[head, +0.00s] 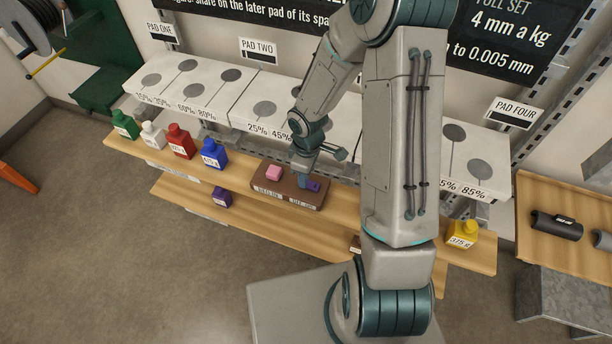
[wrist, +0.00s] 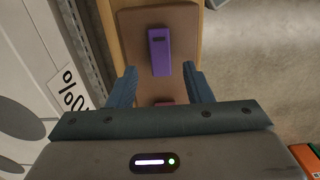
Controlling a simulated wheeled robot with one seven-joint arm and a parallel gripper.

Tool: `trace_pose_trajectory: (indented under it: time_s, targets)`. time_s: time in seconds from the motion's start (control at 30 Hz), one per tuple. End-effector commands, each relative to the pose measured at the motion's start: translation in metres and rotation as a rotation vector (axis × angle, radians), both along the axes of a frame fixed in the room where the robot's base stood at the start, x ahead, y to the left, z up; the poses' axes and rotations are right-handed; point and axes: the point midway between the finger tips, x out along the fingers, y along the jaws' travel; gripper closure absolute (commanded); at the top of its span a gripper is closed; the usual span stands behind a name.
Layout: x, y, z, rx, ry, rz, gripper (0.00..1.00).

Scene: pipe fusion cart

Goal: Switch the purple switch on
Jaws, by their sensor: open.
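The purple switch (head: 314,187) sits on the right part of a brown switch board (head: 262,183). In the wrist view the purple switch (wrist: 160,58) is a long rocker with a dark mark near its far end. A pink switch (head: 273,172) is on the board's left part; a sliver of pink-red (wrist: 165,103) shows between my fingers in the wrist view. My gripper (head: 304,182) is over the board, close to the purple switch; in the wrist view my gripper (wrist: 160,78) is open and empty, its fingers on either side of the switch's near end. I cannot tell whether they touch anything.
Green, white, red (head: 180,142) and blue (head: 213,154) bottles stand left of the board on the wooden shelf (head: 245,168). A purple bottle (head: 222,197) is on the lower shelf. A yellow bottle (head: 461,235) stands at right. White pads (head: 211,88) line the wall behind.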

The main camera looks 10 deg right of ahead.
Motion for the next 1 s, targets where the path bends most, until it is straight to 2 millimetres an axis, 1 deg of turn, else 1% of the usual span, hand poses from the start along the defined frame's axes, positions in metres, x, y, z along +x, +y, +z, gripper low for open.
trace_pose_trajectory:
  time_s: [0.03, 0.3, 0.4, 0.5, 0.6, 0.7, 1.0]
  targets:
    - [0.001, -0.001, 0.012, 0.0, -0.006, -0.004, 0.55]
    - [0.002, -0.001, 0.068, -0.001, -0.007, -0.004, 0.55]
    - [0.001, -0.001, 0.085, -0.001, -0.005, -0.002, 0.55]
    - [0.001, -0.001, 0.096, -0.001, -0.004, -0.002, 0.55]
    - [0.001, -0.001, 0.104, 0.001, -0.003, -0.001, 0.55]
    - [0.0, -0.001, 0.107, -0.001, -0.001, 0.0, 0.55]
    - [0.0, -0.001, 0.108, 0.0, 0.0, 0.0, 0.55]
